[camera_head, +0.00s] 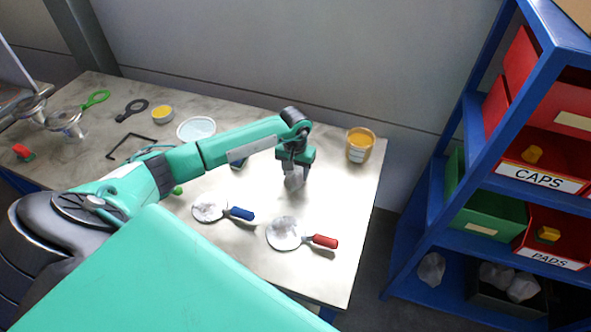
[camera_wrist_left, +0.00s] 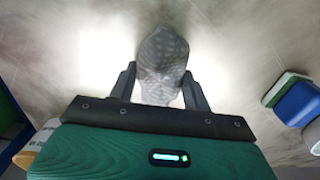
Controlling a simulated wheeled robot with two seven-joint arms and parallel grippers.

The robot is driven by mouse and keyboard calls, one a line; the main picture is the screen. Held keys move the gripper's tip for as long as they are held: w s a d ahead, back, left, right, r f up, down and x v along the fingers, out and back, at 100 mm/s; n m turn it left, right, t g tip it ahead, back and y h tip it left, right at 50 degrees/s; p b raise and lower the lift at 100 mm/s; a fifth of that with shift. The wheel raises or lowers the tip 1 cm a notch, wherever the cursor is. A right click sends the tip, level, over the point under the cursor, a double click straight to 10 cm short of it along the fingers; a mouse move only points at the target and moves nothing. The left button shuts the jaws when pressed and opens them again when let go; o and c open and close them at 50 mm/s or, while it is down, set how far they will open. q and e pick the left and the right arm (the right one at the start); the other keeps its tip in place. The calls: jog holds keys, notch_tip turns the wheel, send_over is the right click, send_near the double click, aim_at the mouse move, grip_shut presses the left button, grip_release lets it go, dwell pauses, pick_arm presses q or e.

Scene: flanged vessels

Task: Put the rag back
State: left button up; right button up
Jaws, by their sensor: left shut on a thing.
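My left gripper (camera_head: 296,171) is shut on a grey rag (camera_head: 293,183), just above the pale tabletop (camera_head: 345,215) or touching it; I cannot tell which. In the left wrist view the rag (camera_wrist_left: 163,52) is a crumpled, speckled grey bundle between the two dark fingers of my left gripper (camera_wrist_left: 160,88). My right gripper is not in view. Other grey rags lie low on the blue rack: one crumpled rag (camera_head: 431,269) and a bundle (camera_head: 521,285) in a dark bin.
A yellow jar (camera_head: 360,145) stands right of my gripper. Round-headed tools with a blue handle (camera_head: 241,213) and a red handle (camera_head: 325,241) lie in front. A blue-and-white object (camera_wrist_left: 297,102) lies nearby. The blue rack (camera_head: 400,250) holds red and green bins.

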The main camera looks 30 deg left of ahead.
pick_arm(q)
jog(key=shift+f, duration=0.15)
jog(key=o, duration=0.7)
jog(key=shift+o, duration=0.9)
